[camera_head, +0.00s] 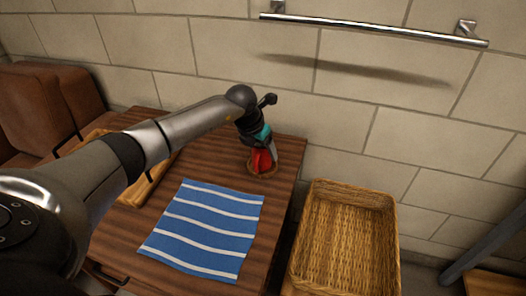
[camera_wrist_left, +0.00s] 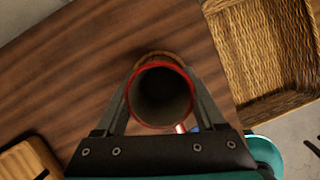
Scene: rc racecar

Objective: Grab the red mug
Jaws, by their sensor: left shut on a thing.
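The red mug (camera_head: 262,160) stands on a small round brown coaster (camera_head: 252,171) near the back right of the wooden table. In the left wrist view the mug (camera_wrist_left: 161,97) shows from above, with its red rim and dark, empty-looking inside. My left gripper (camera_head: 263,154) reaches down to it, with one finger on each side of the mug. It also shows in the left wrist view (camera_wrist_left: 163,92), shut on the mug. The gripper hides part of the mug in the head view. My right gripper is not in view.
A blue and white striped cloth (camera_head: 208,226) lies on the table (camera_head: 272,205). A wooden tray (camera_head: 142,190) lies to the left, partly behind my left arm. A wicker basket (camera_head: 346,240) stands right of the table. A metal rail (camera_head: 370,29) is on the wall.

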